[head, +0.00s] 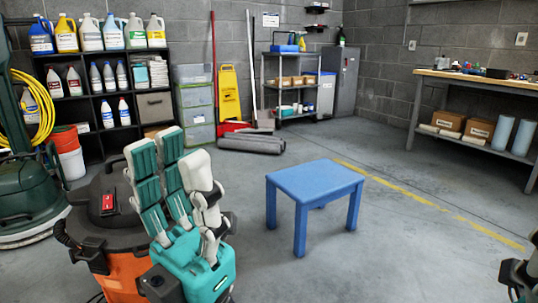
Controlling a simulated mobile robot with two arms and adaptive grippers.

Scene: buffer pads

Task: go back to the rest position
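My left gripper (172,165) stands in the lower left of the head view, with its teal and white fingers pointing up. The fingers are spread apart and nothing shows between them. It is in front of an orange machine with a black round top (85,222) and hides part of it. My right gripper (520,278) shows only as a dark and pale piece at the lower right edge. Its fingertips cannot be made out.
A blue low table (312,180) with a bare top stands mid-floor. A green floor machine (25,200) is at the left. Shelves of bottles (100,92) and a workbench (470,80) line the walls. Rolled grey mats (252,143) lie behind. Floor around the table is clear.

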